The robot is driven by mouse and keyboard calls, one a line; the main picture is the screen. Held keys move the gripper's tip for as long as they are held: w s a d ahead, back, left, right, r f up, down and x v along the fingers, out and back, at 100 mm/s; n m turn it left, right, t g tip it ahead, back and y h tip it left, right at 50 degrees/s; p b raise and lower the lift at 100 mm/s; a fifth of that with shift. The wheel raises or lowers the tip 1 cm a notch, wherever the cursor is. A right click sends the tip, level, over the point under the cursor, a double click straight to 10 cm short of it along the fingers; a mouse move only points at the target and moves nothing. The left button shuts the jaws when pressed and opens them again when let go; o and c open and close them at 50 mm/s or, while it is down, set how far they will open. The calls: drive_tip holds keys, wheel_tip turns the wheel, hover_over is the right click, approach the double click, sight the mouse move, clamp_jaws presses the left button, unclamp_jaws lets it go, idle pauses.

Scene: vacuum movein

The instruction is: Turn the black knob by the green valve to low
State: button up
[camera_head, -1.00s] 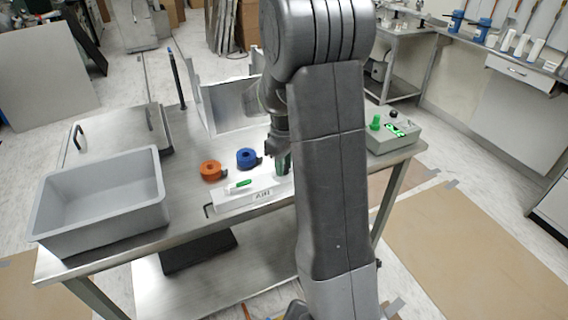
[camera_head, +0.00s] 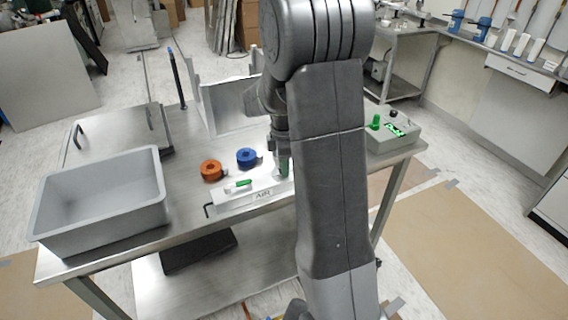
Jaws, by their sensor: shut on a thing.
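A small black knob (camera_head: 393,114) stands on a grey box (camera_head: 400,138) at the table's right end. A green upright valve or knob (camera_head: 376,122) stands to its left, and the box has a lit green display (camera_head: 396,130). My gripper (camera_head: 279,158) points down over the right part of a white block (camera_head: 222,200) with a label that seems to read AIR. It is well left of the grey box. A green object (camera_head: 284,168) shows at the jaws. My arm hides most of the jaws and that object. A green-handled piece (camera_head: 239,186) lies on the block's left part.
An orange roll (camera_head: 210,170) and a blue roll (camera_head: 246,158) sit behind the white block. A grey bin (camera_head: 100,235) stands at the table's left. A metal upright panel (camera_head: 226,103) stands at the back. My arm covers the table between block and grey box.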

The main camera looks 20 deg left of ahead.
drive_tip(key=shift+r+n, duration=0.1)
drive_tip(key=shift+n, duration=0.4)
drive_tip(key=o, duration=1)
wheel_tip(320, 180, up, 14)
drive_tip(key=shift+f, duration=0.2)
wheel_tip(320, 180, down, 14)
drive_tip(key=shift+r, duration=0.1)
idle(0.7)
drive_tip(key=shift+r, duration=0.1)
